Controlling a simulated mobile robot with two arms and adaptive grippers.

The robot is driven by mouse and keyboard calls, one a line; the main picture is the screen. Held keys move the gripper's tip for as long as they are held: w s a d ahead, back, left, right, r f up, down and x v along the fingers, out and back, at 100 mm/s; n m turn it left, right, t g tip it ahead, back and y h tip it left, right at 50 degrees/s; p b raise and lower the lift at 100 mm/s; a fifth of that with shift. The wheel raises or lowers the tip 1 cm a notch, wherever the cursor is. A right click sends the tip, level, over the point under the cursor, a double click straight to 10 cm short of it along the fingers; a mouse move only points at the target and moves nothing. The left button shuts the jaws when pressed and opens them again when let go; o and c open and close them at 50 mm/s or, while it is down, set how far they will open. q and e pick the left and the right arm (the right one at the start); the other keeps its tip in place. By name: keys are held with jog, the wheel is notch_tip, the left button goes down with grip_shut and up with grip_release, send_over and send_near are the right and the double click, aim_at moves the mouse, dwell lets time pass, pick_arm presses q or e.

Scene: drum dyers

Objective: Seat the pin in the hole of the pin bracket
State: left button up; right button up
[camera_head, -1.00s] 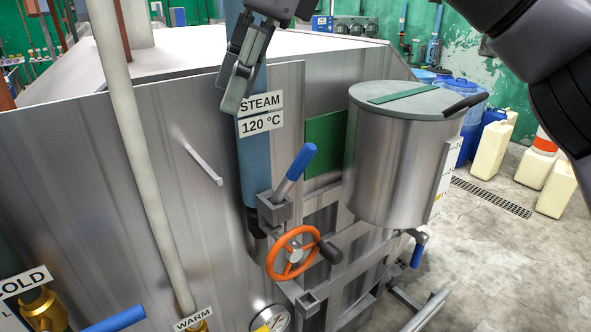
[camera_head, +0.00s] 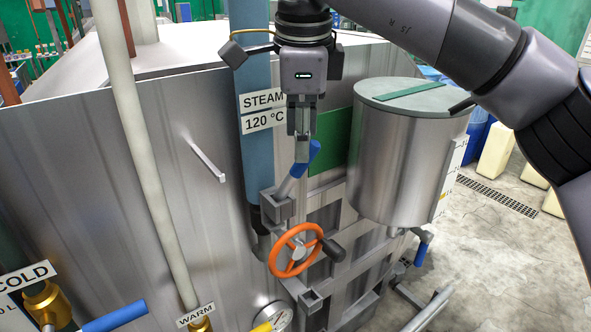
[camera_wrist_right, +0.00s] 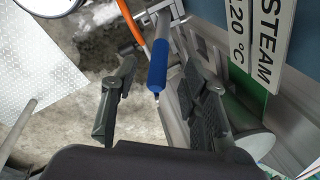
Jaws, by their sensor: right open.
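The pin has a blue grip (camera_head: 309,158) and a grey shaft, and leans up and to the right from a grey bracket (camera_head: 277,207) on the machine's front. I cannot tell how deep its lower end sits. My right gripper (camera_head: 302,152) points down at the blue grip and partly covers it in the head view. In the right wrist view the jaws (camera_wrist_right: 158,78) are open, with the blue grip (camera_wrist_right: 158,66) between them and a visible gap on each side. A second small grey bracket (camera_head: 311,299) sits lower, below the wheel. My left gripper is not in view.
An orange handwheel (camera_head: 296,250) with a dark knob stands just below the upper bracket. The blue steam pipe (camera_head: 254,70) runs close behind my gripper. A steel drum (camera_head: 400,160) stands to the right, and a thin rod (camera_head: 205,160) sticks out at left.

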aim_at(295, 174)
jog(key=p+x, duration=0.2)
jog(key=x, duration=0.3)
jog(key=shift+d+r, duration=0.1)
jog(key=shift+f, duration=0.35)
jog(key=shift+c, duration=0.2)
jog(key=shift+c, duration=0.7)
grip_shut()
jog(key=shift+r, duration=0.1)
